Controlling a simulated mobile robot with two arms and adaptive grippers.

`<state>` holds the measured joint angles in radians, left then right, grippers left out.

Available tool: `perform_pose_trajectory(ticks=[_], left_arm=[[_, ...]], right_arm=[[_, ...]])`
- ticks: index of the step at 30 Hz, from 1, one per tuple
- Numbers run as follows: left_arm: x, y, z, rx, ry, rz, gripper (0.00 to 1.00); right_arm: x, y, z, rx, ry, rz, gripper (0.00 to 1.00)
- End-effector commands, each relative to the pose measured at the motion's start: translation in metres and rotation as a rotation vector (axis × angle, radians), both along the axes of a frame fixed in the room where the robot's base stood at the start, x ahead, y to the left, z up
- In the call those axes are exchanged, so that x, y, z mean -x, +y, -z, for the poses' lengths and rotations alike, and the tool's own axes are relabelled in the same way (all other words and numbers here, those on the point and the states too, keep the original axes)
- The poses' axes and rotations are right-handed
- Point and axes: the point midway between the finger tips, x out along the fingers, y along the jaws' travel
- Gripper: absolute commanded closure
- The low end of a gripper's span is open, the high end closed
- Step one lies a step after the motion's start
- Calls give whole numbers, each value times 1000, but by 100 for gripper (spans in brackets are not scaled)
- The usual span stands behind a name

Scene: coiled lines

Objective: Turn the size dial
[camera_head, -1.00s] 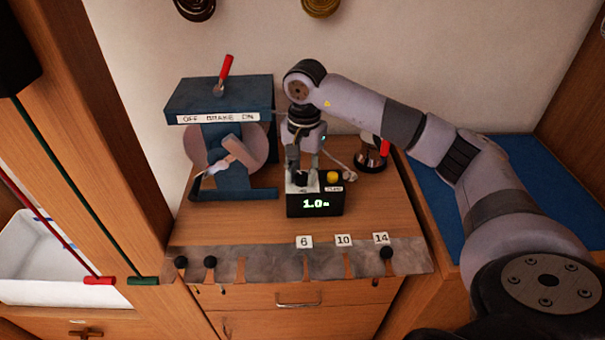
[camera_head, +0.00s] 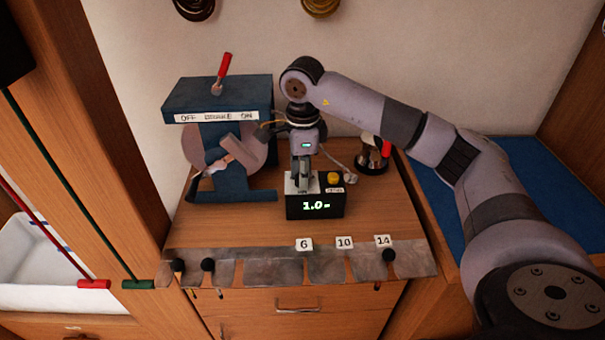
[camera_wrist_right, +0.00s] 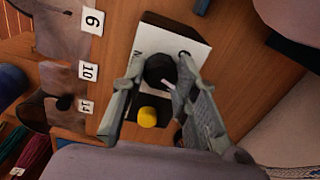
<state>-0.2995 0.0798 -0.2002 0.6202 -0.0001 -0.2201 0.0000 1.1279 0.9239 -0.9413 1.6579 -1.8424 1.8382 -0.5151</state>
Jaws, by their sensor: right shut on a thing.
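The size dial is a round black knob (camera_wrist_right: 159,70) with a pale pointer mark, on the white top of a small black box. In the head view the black box (camera_head: 315,207) stands on the wooden cabinet top, and its green display reads 1.0. A yellow button (camera_head: 333,178) sits to the right of the dial. My right gripper (camera_head: 303,186) points down over the box and hides the dial there. In the right wrist view its fingers (camera_wrist_right: 163,75) are shut on the knob from both sides. My left gripper is not in view.
A blue winder (camera_head: 219,98) with a red lever and a brake label stands left of the box. A metal strip (camera_head: 325,269) with slots marked 6, 10 and 14 runs along the front edge. A dark-based metal object (camera_head: 371,157) stands behind right.

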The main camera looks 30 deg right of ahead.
Motion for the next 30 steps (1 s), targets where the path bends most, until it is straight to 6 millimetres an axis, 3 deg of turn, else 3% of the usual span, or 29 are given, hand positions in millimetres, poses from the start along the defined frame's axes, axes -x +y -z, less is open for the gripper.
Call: perform_pose_trajectory(ticks=[15, 30], left_arm=[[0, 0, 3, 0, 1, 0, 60], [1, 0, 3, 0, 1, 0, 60]], right_arm=[[-1, 0, -1, 1, -3, 403, 100], [-1, 0, -1, 0, -3, 522, 100]])
